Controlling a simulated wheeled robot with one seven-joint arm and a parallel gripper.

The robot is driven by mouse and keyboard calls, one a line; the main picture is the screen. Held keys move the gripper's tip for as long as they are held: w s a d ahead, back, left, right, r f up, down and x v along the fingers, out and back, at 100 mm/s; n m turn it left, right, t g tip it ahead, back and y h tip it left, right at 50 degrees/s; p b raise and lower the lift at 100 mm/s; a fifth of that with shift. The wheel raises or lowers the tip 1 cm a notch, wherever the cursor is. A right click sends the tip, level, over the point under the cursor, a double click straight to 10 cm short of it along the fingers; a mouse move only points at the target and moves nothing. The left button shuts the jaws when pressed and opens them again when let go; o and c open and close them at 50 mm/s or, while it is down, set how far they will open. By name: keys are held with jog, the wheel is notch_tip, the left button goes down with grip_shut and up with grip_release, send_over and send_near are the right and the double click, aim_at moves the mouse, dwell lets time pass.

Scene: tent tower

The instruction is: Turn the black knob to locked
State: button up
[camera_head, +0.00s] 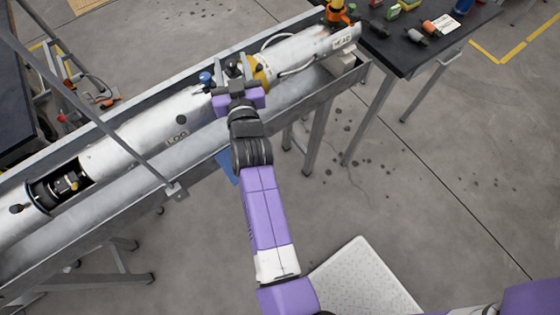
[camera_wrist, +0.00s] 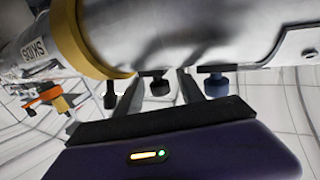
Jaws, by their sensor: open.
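The black knob (camera_wrist: 160,84) stands out on a short stem from the pale tube (camera_wrist: 200,35), beside a yellow ring (camera_wrist: 75,40). In the wrist view it shows between the two fingers of my gripper (camera_wrist: 160,90), which is open. I cannot tell whether the fingers touch it, nor read its locked mark. In the head view my gripper (camera_head: 235,76) is at the tube (camera_head: 150,130), just left of the yellow ring (camera_head: 262,72), and largely hides the knob.
A dark blue knob (camera_wrist: 215,84) sits close to the right finger; it also shows in the head view (camera_head: 205,78). An orange fitting (camera_wrist: 50,97) is further left in the wrist view. The tube lies in a metal trough (camera_head: 110,220). A dark table (camera_head: 420,45) holds small parts.

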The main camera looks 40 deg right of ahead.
jog(key=shift+r+n+t+y+p, duration=0.1)
jog(key=shift+n+t+y+p, duration=0.45)
jog(key=shift+n+y, duration=0.7)
